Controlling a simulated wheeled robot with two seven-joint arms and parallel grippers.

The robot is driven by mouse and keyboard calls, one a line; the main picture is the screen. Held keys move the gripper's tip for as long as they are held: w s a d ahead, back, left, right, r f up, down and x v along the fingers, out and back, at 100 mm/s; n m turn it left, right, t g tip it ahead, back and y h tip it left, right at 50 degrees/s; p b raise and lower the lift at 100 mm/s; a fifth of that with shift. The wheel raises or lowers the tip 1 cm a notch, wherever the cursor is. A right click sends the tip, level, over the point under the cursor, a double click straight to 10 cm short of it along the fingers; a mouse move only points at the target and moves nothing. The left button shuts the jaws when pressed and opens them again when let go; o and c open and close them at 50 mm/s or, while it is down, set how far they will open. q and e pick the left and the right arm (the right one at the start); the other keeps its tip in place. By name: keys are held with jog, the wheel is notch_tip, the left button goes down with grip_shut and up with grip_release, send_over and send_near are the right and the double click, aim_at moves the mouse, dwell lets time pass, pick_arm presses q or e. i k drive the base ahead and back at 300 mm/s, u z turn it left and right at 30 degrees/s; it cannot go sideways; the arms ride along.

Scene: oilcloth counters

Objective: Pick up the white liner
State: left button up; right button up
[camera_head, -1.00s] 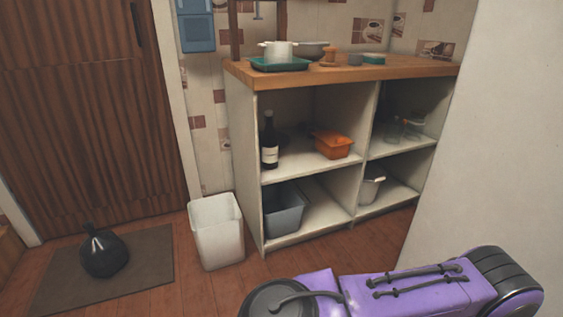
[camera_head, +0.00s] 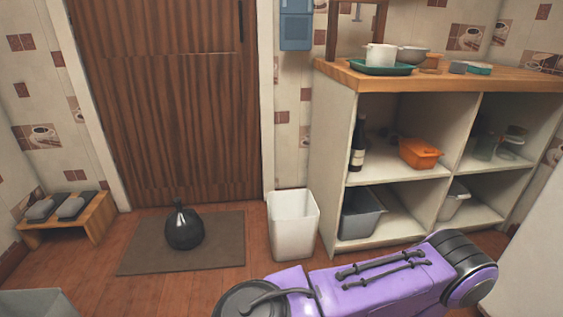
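A white, open-topped, square bin-like container (camera_head: 293,228) stands upright on the wooden floor, between the brown door and the shelf unit. It is the only thing in the head view that fits the white liner. I cannot tell whether it is one piece or has a separate lining inside. Part of my own purple arm crosses the bottom of the view, in front of and below the container in the picture, with no contact visible. Neither of my grippers is in view.
The open shelf unit (camera_head: 331,172) stands right of the white container. A tied black bag (camera_head: 184,229) sits on a dark mat (camera_head: 137,262) to its left. A grey container (camera_head: 38,303) shows at bottom left.

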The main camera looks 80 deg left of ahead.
aim_at(293, 216)
jog(key=u, duration=2.45)
jog(key=i, duration=1.65)
jog(key=z, duration=0.05)
